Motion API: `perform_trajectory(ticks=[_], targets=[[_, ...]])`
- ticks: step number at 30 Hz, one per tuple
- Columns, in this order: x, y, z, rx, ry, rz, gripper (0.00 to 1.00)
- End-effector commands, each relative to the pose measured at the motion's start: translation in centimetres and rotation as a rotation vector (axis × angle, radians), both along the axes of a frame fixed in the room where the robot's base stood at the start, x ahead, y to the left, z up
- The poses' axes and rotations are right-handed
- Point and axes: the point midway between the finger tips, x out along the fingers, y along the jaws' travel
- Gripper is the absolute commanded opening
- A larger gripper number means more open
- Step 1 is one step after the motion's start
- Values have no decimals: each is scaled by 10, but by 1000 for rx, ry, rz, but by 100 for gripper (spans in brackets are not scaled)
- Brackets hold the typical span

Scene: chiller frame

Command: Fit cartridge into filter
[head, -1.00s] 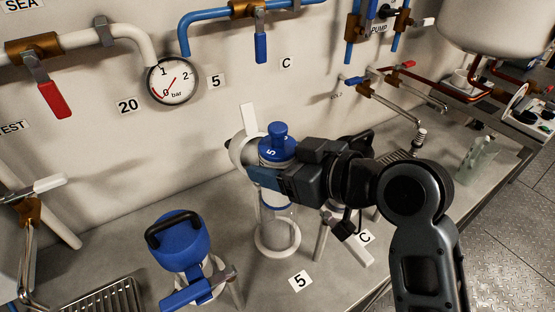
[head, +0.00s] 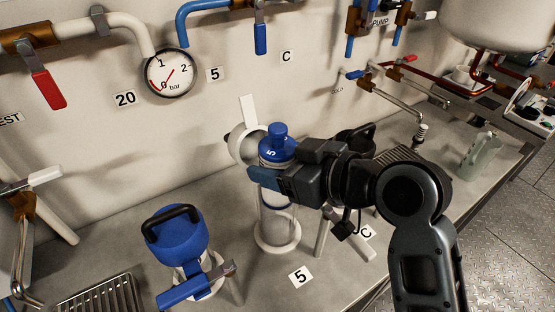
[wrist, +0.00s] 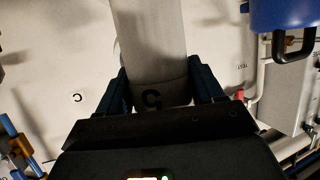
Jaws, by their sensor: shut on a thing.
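The cartridge (head: 270,154) is a pale upright cylinder with a blue knobbed top and a "5" on its band. My gripper (head: 262,178) is shut on it just below the blue top. In the wrist view my gripper (wrist: 160,95) has one finger on each side of the cartridge (wrist: 150,45), by the "5". The filter housing (head: 277,238) is a clear upright vessel with a pale base ring, on the bench by a "5" label. The cartridge is above it and in line in the head view; I cannot tell whether its lower end is inside the rim.
A blue-capped filter (head: 180,232) with a black handle stands at the left front, with a drain grille (head: 100,296) beside it. A pressure gauge (head: 170,73) and pipes line the wall behind. My arm covers part of another black-handled unit. A clear jug (head: 478,155) stands right.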

Motion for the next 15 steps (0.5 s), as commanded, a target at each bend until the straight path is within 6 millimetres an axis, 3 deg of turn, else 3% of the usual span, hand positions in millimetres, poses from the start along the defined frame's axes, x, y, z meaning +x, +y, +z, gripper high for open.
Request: perform_trajectory(ticks=[15], targets=[[0, 0, 11, 1, -1, 0, 26]])
